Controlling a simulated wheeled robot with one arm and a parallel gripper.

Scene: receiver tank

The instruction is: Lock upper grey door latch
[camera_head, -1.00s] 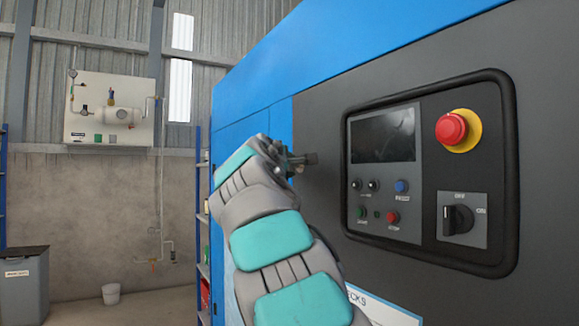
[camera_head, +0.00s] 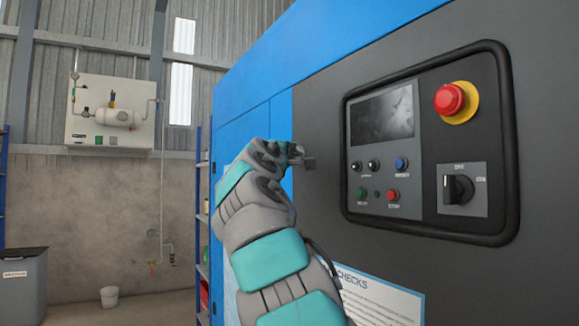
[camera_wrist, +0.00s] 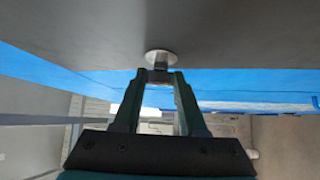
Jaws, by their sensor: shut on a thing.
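The upper grey door latch (camera_wrist: 161,58) shows in the wrist view as a round light-grey disc with a small tab on the grey door panel. My gripper (camera_wrist: 159,76) is shut on the latch's tab, with both fingertips around it. In the head view my gripper (camera_head: 300,158) reaches the dark grey panel just left of the control panel, beside the blue section. My own wrist and fingers hide most of the latch there, so its turn angle is hard to tell.
The control panel (camera_head: 347,212) stands out to the right, with a red emergency stop button (camera_head: 450,99) and a black rotary switch (camera_head: 458,190). A check sheet (camera_head: 378,298) is below. A blue rack (camera_head: 203,215) and open floor lie to the left.

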